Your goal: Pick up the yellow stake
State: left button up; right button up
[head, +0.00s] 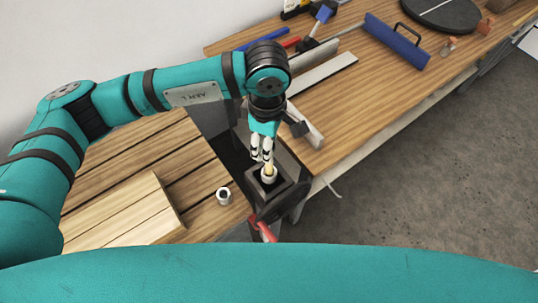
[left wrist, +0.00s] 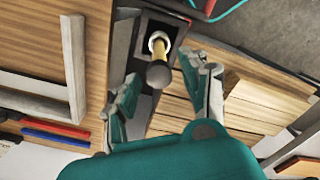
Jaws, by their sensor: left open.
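The yellow stake (head: 269,169) stands in a pale ring in a dark square block (head: 284,187) at the bench edge. In the left wrist view the stake (left wrist: 162,55) is seen nearly end-on, with a dark grey round end (left wrist: 159,74) toward the camera. My left gripper (head: 262,154) is open just above the stake and hides part of it in the head view. In the left wrist view my left gripper (left wrist: 166,95) has one finger on either side of the stake, with gaps visible. My right gripper is not in view.
A small metal ring or cup (head: 223,196) stands on the wooden bench left of the block. A wooden board (head: 130,217) lies further left. A red handle (head: 263,228) sticks out below the block. A blue float (head: 397,42) and other tools lie on the far bench.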

pick_arm(q)
notch_tip(320, 180, down, 6)
jog(key=p, duration=0.3)
jog(key=shift+d+r, duration=0.1)
jog(key=shift+d, duration=0.05)
grip_shut()
